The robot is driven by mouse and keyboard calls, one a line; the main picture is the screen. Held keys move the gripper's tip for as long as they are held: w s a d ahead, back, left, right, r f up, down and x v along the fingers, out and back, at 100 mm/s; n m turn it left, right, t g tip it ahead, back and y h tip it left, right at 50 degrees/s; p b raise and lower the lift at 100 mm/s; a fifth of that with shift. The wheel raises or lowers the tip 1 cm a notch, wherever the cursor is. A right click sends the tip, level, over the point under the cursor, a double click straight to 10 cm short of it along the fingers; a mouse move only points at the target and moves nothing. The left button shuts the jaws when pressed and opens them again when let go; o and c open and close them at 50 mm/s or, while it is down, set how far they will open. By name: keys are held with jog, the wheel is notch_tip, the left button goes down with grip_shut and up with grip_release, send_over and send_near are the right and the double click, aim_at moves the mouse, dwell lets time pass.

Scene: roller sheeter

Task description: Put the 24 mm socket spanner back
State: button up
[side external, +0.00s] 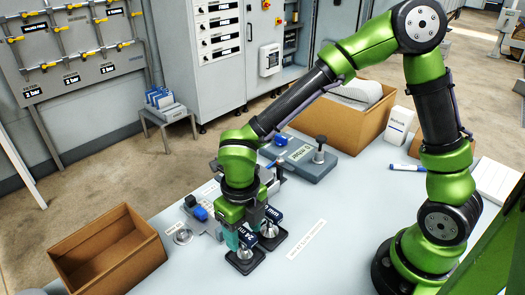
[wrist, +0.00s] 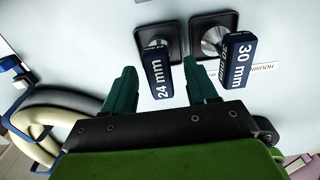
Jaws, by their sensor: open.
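The 24 mm socket spanner (wrist: 158,76) has a dark blue labelled handle and stands at a black square base (wrist: 152,38); in the side view its handle (side external: 247,238) shows beside my gripper. My gripper (wrist: 160,70) has teal fingers, which are open on either side of the 24 mm handle in the wrist view, with visible gaps. In the side view my gripper (side external: 238,228) is low over the bases. The 30 mm spanner (wrist: 237,60) stands at its own black base right beside it. The lower end of the 24 mm spanner is mostly hidden.
An open cardboard box (side external: 108,255) stands at the left, and another box (side external: 345,112) stands at the back. A grey plate with a knob (side external: 308,160) lies behind the spanners. A printed label strip (side external: 306,240) lies on the table to the right, with clear table around it.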

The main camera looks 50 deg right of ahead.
notch_tip(320, 180, up, 10)
jog(key=s+d+r+n+t, duration=0.2)
jog(key=d+n, duration=0.3)
jog(key=n, duration=0.5)
jog(key=s+d+r+n+t+y, duration=0.1)
jog(key=d+n, duration=0.4)
jog(key=n, duration=0.6)
jog(key=s+d+r+n+t+y, duration=0.1)
jog(key=s+d+r+n+t, duration=0.3)
jog(key=n, duration=0.6)
jog(key=shift+s+d+n, duration=0.15)
jog(key=shift+d+n, duration=0.25)
jog(key=shift+d, duration=0.65)
